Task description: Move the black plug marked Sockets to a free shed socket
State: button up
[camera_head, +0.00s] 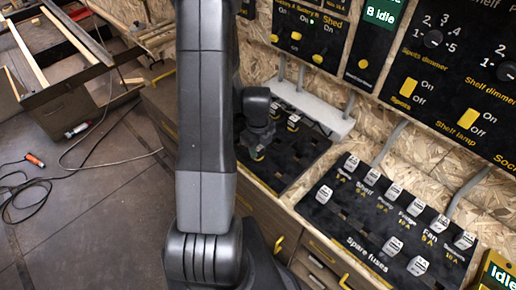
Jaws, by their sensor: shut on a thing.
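My gripper (257,137) is left of centre, partly hidden behind my own arm. It is shut on a small dark thing with a yellow mark, which I take to be the black plug (257,155). The plug is small and dark here, and I cannot read a Sockets mark on it. It is over the left part of a black panel (300,158) on the bench. I cannot tell whether it touches the panel. Two light-topped pieces stand at that panel's back edge. The word Shed shows on a wall panel (310,35) above. My arm hides part of the bench.
A black fuse board (335,215) with several light fuses and the words Spare fuses lies at right. A grey ledge (315,108) with pipes runs behind the black panel. Wall switch panels (450,80) rise at right. A cable (30,190) lies on the floor at left.

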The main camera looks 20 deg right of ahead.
dwell(0.3)
jog(key=o, duration=1.6)
jog(key=shift+c, duration=0.2)
jog(key=shift+r+p, duration=2.95)
jog(key=shift+r, duration=1.55)
jog(key=shift+f, duration=0.2)
notch_tip(320, 180, down, 9)
jog(key=b, duration=0.6)
jog(key=shift+r, duration=0.2)
